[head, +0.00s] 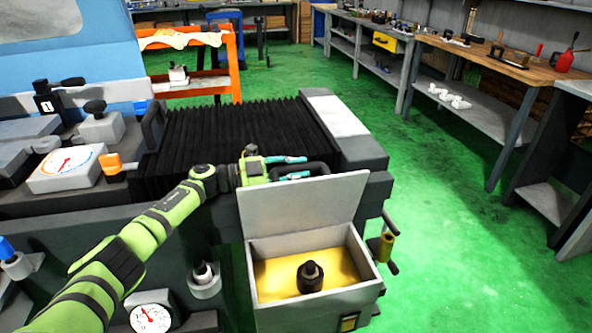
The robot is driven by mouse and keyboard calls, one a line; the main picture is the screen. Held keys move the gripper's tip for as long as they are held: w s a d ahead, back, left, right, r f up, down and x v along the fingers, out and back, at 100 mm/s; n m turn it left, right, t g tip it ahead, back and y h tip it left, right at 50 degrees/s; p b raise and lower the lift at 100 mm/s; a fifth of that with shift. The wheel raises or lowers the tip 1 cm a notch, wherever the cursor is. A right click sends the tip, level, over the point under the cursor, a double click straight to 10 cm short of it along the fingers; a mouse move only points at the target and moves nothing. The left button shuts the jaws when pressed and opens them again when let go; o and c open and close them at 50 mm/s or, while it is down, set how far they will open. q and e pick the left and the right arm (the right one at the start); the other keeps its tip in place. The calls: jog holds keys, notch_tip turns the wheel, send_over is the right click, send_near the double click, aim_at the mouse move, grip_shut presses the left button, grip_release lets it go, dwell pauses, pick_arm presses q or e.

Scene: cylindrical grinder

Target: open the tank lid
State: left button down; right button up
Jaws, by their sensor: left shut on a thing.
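The tank (258,308) is a grey box at the front of the machine, with yellow liquid and a dark round fitting inside. Its lid (300,208) is a flat grey panel standing nearly upright at the tank's back edge, leaving the top open. A dark handle (318,167) shows at the lid's upper edge. My left gripper (305,167) is behind the top of the lid with its teal fingers at the handle, shut on it. The lid's far side is hidden. My right gripper is not in view.
Black bellows (235,135) and the grey machine bed lie behind the lid. A yellow-handled crank (385,245) sticks out right of the tank. A dial gauge (150,318) is at lower left. Green floor on the right is clear up to the workbenches (480,60).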

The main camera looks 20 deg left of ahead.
pick_arm(q)
jog(key=shift+w+a, duration=0.1)
jog(key=shift+a, duration=0.05)
jog(key=c, duration=1)
grip_release()
jog(key=shift+f, duration=0.1)
jog(key=shift+c, duration=0.2)
jog(key=v, duration=1.2)
